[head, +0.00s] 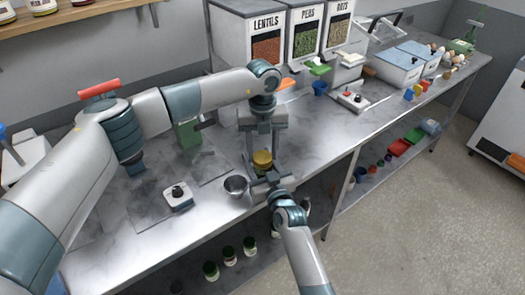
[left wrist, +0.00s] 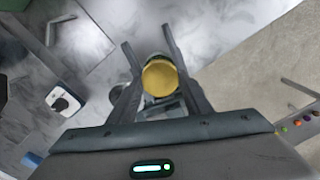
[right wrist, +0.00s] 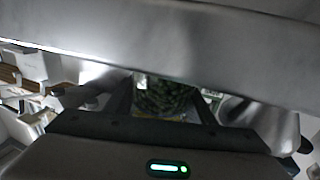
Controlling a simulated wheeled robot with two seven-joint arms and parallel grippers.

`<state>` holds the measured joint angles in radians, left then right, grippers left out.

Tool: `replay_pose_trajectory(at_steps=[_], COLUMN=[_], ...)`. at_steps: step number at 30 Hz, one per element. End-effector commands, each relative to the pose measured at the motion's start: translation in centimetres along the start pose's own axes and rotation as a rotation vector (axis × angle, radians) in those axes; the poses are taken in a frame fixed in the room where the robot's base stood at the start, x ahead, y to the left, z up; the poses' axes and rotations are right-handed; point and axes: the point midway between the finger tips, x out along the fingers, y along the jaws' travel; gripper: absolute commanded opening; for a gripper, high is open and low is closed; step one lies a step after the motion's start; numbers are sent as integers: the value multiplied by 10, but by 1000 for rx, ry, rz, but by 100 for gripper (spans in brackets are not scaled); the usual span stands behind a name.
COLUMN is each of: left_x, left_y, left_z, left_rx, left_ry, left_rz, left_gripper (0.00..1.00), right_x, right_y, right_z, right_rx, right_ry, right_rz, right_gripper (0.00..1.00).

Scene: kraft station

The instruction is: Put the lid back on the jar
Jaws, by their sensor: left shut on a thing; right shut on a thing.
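The yellow lid (head: 262,156) is between the fingers of my left gripper (head: 262,160), which points down from above. In the left wrist view the round yellow lid (left wrist: 160,77) shows between the left fingertips. My right gripper (head: 267,184) reaches in from the front of the counter, below the lid. In the right wrist view a glass jar with dark green contents (right wrist: 165,95) is between the right fingers. The lid is right above the jar; whether they touch is hard to tell. The grippers hide much of the jar in the head view.
A metal cup (head: 236,186) stands just left of the jar, near the counter's front edge. A white device with a black knob (head: 178,196) is farther left.

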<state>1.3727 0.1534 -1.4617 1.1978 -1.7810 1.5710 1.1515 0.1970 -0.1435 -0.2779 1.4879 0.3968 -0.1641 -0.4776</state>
Motion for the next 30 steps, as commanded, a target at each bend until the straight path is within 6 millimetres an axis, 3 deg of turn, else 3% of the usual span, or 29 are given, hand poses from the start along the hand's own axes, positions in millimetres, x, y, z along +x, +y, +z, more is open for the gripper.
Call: replay_pose_trajectory(at_steps=[5, 6, 8, 19, 30], left_x=[0, 0, -1, -4, -41], left_y=[0, 0, 0, 0, 0], left_z=[0, 0, 0, 0, 0], left_rx=[-2, -2, -3, -4, -4], left_ry=[0, 0, 0, -1, -1], left_rz=[0, 0, 0, 0, 0], left_gripper=[24, 54, 63, 63, 63], right_x=[0, 0, 0, 0, 0], right_y=[0, 0, 0, 0, 0], right_z=[1, 1, 1, 1, 1], right_rx=[0, -1, 0, -1, -1], right_ry=[-1, -1, -1, -1, -1], right_rz=[0, 0, 0, 0, 0], right_gripper=[0, 0, 0, 0, 0])
